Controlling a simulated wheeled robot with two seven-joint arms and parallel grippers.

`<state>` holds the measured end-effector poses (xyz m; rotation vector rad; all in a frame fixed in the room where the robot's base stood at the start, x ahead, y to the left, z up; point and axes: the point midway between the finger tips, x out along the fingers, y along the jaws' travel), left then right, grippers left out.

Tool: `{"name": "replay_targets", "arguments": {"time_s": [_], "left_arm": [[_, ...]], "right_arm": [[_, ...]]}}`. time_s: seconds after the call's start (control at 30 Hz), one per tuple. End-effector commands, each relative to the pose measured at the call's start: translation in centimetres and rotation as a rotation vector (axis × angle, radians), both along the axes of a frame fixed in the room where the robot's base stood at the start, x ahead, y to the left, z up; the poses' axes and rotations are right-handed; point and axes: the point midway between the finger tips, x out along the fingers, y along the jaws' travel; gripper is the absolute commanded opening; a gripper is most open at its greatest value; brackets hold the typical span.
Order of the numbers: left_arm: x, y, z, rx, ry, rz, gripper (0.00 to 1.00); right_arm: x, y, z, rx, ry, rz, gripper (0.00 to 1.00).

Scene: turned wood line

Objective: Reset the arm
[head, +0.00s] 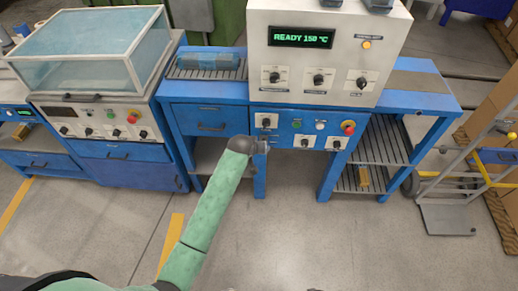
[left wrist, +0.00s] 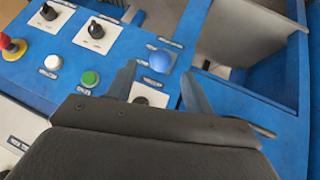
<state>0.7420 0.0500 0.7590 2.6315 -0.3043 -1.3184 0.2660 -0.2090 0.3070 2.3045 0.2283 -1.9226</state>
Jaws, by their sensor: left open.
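My left arm reaches from the bottom left up to the blue control panel (head: 283,115) under the oven-like unit. My left gripper (head: 262,146) is at the panel's lower left part, in front of it. In the left wrist view the left gripper (left wrist: 158,82) is open. A blue button (left wrist: 159,61) and a black knob (left wrist: 145,99) show between its fingers, with nothing held. I cannot tell whether the fingers touch the panel. My right gripper is in neither view.
The panel also has a green button (left wrist: 90,78), a white button (left wrist: 53,62) and a red stop knob (head: 348,127). A display (head: 301,38) reads "READY 150 °C". A clear-covered machine (head: 95,50) stands left, a hand truck (head: 447,185) right. The front floor is open.

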Motion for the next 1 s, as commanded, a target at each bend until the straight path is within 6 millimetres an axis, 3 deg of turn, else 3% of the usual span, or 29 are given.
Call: {"name": "replay_targets", "arguments": {"time_s": [0.33,0.47,0.67,1.0], "left_arm": [[-0.1,0.0,-0.2,0.001,0.002,0.0,0.52],[-1.4,0.6,-2.6,0.013,0.022,0.0,0.52],[-6.8,2.9,-11.2,0.066,0.097,-0.009,0.52],[-20.5,7.7,-26.3,0.171,0.241,-0.047,0.52]], "right_arm": [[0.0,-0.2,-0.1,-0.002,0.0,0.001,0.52],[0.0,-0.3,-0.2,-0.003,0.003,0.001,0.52],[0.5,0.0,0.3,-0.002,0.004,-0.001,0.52],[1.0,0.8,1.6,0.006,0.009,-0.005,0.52]]}}
